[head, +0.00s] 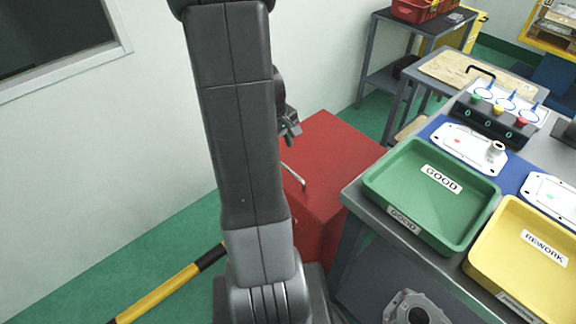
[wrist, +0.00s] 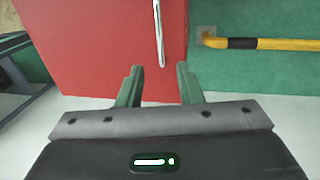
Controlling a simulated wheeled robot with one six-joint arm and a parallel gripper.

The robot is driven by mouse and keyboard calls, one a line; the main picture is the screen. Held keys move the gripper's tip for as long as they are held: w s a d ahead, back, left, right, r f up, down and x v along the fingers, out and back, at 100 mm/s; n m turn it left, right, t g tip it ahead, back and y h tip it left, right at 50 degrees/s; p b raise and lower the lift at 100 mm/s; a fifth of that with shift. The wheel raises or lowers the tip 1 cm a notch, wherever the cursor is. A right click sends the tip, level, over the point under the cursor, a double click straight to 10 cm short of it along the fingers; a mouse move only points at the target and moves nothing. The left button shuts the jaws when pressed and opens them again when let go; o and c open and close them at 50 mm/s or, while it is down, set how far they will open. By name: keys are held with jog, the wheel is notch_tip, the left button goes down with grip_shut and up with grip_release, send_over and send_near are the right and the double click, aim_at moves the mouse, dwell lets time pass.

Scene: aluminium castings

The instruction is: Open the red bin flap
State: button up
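The red bin (head: 340,150) stands on the floor left of the workbench, and its red top looks flat and closed. A slim metal bar handle (head: 295,177) shows at its left part, partly hidden by my arm. In the wrist view the red surface (wrist: 95,45) fills the upper left, with the handle (wrist: 158,32) at the top centre. My gripper (wrist: 160,76) is open and empty, its two fingers apart below the handle's end in the picture. In the head view my gripper (head: 290,126) is mostly hidden behind my arm, above the bin.
The workbench (head: 353,197) at right carries a green GOOD tray (head: 440,205), a yellow REWORK tray (head: 515,252), white castings and a button box (head: 492,118). A yellow-black floor rail (head: 165,292) lies left of my arm. A white wall (head: 120,140) stands behind.

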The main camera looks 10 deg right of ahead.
aim_at(288, 168)
jog(key=f, duration=0.3)
jog(key=d+f+b, duration=0.1)
jog(key=f, duration=0.2)
jog(key=w+f+b, duration=0.1)
jog(key=f, duration=0.2)
jog(key=shift+d+f, duration=0.3)
jog(key=shift+f, duration=0.1)
grip_shut()
jog(key=shift+r, duration=0.1)
